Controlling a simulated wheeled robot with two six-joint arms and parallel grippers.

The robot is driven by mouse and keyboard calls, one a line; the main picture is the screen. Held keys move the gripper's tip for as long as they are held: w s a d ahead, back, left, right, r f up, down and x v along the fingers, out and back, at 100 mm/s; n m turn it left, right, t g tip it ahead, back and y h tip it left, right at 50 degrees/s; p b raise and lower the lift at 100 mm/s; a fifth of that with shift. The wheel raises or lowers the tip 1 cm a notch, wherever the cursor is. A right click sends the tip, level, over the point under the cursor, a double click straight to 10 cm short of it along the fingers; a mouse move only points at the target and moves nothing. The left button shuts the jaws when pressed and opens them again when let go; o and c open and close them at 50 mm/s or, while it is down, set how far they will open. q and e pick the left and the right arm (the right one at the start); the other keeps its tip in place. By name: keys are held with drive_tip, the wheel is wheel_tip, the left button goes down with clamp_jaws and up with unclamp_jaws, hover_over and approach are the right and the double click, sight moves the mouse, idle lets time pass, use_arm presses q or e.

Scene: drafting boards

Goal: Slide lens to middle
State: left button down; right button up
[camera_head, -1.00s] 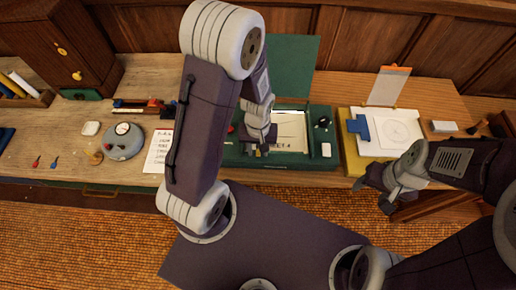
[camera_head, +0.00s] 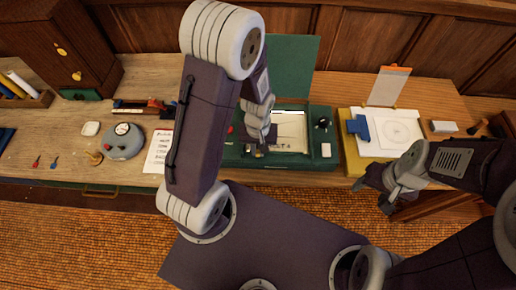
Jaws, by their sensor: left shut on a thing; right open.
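The green drafting box (camera_head: 316,152) stands open on the bench, with a pale sheet (camera_head: 292,128) inside it. My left gripper (camera_head: 258,150) reaches down over the left part of the box. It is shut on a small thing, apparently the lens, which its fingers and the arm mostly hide. I cannot make out the lens's outline or its exact place on the sheet. My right gripper (camera_head: 374,194) is open and empty, in front of the bench edge to the right of the box.
A black knob-like piece (camera_head: 322,123) and a white block (camera_head: 326,150) sit on the box's right side. A yellow board (camera_head: 352,160) with a blue piece (camera_head: 358,128) lies further right. A grey round device (camera_head: 124,143) and a written sheet (camera_head: 158,152) lie left.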

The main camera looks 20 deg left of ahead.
use_arm(q)
drive_tip(key=shift+w, duration=0.1)
idle(0.6)
drive_tip(key=d, duration=0.1)
drive_tip(key=w+d, duration=0.1)
drive_tip(key=d, duration=0.1)
drive_tip(key=w+d+p, duration=0.1)
drive_tip(key=d, duration=0.1)
drive_tip(key=shift+w+d+r, duration=0.1)
drive_tip(key=shift+d, duration=0.15)
drive_tip(key=shift+w+d, duration=0.15)
drive_tip(key=shift+d, duration=0.25)
drive_tip(key=shift+a, duration=0.1)
drive_tip(key=c, duration=1.4)
unclamp_jaws()
wheel_tip(320, 180, up, 9)
